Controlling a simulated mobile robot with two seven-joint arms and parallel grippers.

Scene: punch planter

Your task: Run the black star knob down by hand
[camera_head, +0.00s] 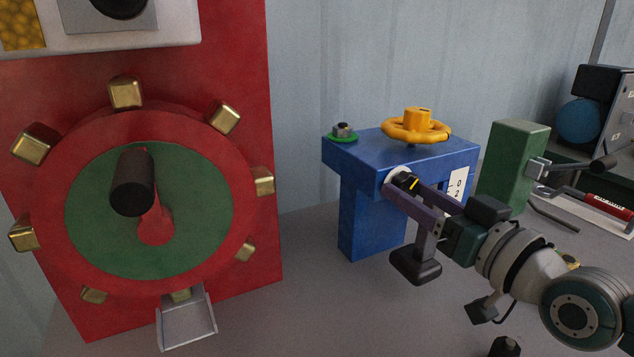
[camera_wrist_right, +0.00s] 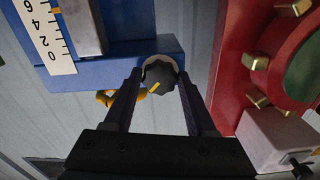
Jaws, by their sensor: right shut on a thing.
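The black star knob (camera_head: 406,181) with a yellow mark sits on a pale round collar on the front face of the blue stand (camera_head: 362,215). In the right wrist view the knob (camera_wrist_right: 162,78) lies between the fingertips, its lobed edge and yellow mark visible. My right gripper (camera_head: 404,187) is shut on the knob, with one finger on each side; the fingers also show in the right wrist view (camera_wrist_right: 160,90). The fingers hide part of the knob in the head view. My left gripper is not in view.
A yellow handwheel (camera_head: 416,127) and a hex nut on a green washer (camera_head: 343,132) are on top of the stand. A red panel with a crank wheel (camera_head: 150,220) stands at left. A green block (camera_head: 512,165) and a red-handled tool (camera_head: 608,207) are at right.

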